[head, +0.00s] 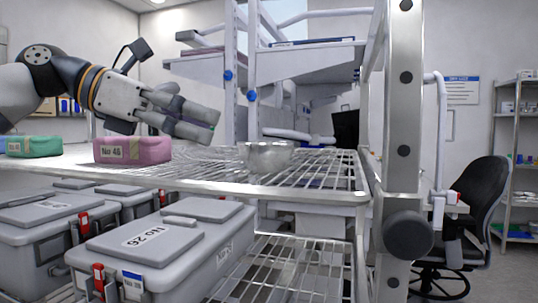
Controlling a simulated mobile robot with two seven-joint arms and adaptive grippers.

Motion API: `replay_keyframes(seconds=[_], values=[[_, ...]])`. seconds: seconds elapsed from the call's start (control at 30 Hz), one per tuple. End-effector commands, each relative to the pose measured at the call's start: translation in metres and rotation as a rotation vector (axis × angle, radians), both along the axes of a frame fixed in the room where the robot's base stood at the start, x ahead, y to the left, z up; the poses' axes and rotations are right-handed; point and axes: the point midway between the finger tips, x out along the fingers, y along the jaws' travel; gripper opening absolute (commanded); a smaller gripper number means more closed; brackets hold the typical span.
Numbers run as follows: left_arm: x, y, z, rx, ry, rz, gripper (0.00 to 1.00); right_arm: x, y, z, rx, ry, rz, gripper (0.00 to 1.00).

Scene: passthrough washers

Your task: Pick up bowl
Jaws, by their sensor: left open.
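A shiny metal bowl (266,156) stands upright on the wire shelf (310,178) near the middle of the head view. My left gripper (214,126) comes in from the left, above the shelf, and points toward the bowl. It is open, empty and apart from the bowl, to its left and a little higher. The gap between its fingers is hard to see from this side. My right gripper is out of view.
A pink pack (132,149) marked No 48 lies below my left arm, with a green pack (34,146) farther left. Grey lidded bins (160,243) fill the level below. A metal post (404,110) stands right of the shelf. A black chair (487,210) is beyond it.

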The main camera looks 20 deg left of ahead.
Motion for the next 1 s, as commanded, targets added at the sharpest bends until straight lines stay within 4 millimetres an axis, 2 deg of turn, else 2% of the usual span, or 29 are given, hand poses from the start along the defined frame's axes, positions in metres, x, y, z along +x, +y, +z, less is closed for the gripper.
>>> replay_keyframes(seconds=[0.4, 0.67, 0.77, 0.9, 0.93, 1.0], values=[[0.032, -0.057, -0.019, 0.003, -0.001, -0.001, 0.95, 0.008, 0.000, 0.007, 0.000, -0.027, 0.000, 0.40], [0.037, -0.062, -0.022, 0.001, 0.000, 0.002, 0.95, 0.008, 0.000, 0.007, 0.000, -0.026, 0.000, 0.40], [0.036, -0.062, -0.022, 0.001, 0.000, 0.002, 0.77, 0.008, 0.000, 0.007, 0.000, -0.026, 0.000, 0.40], [0.036, -0.062, -0.022, 0.002, 0.000, 0.002, 0.46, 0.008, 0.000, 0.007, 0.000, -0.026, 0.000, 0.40], [0.036, -0.062, -0.022, 0.002, 0.000, 0.002, 0.42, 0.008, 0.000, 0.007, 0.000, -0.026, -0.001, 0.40], [0.036, -0.062, -0.023, 0.002, 0.001, 0.002, 0.42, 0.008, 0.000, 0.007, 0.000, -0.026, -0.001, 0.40]])
